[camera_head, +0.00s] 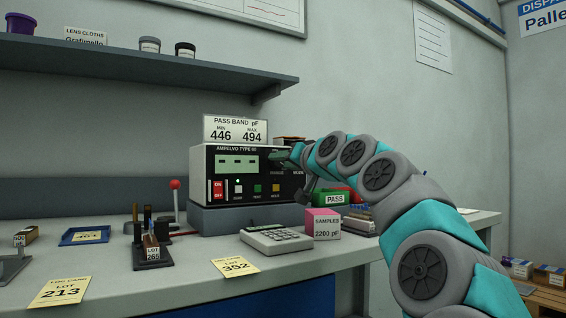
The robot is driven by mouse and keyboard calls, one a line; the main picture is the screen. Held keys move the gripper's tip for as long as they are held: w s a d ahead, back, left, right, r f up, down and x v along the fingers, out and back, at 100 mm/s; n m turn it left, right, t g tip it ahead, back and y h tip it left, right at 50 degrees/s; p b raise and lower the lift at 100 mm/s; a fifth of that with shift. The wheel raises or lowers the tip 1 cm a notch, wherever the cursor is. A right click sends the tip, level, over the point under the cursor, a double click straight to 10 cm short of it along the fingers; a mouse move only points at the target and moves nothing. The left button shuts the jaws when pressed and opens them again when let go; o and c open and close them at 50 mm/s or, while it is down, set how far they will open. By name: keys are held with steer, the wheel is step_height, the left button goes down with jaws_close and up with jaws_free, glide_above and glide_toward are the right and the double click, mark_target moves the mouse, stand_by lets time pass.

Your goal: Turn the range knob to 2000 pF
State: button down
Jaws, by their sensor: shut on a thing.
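The meter (213,175), marked AMPELVO TYPE 60, is a black-and-white box with a green display (238,163) that shows dashes. It stands on a grey plinth on the bench. My gripper (279,157) reaches in from the right to the upper right of its front panel. It is shut there on what appears to be the range knob, which my gripper and wrist hide. The knob's pointer and the range marks around it cannot be read. Below the display are a red switch (218,190) and small white, green and yellow buttons.
A pass band card (235,128) reading 446 to 494 stands on the meter. In front are a calculator (275,238) and a pink-topped samples box (323,224). A green PASS bin (335,198) sits behind my wrist. A red-knobbed lever (175,186) stands left of the meter.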

steer(key=shift+f+n, duration=0.15)
steer(key=shift+n, duration=0.15)
steer(key=shift+b, duration=0.4)
steer(key=n+b, duration=0.2)
steer(key=n, duration=0.2)
steer(key=shift+n, duration=0.3)
steer(key=n+b, duration=0.1)
steer(key=n, duration=0.3)
steer(key=shift+b, duration=0.3)
steer(key=shift+a+r+n, duration=0.1)
steer(key=shift+r+n, duration=0.1)
steer(key=shift+n, duration=0.5)
steer(key=shift+s+n, duration=0.1)
steer(key=shift+n, duration=0.5)
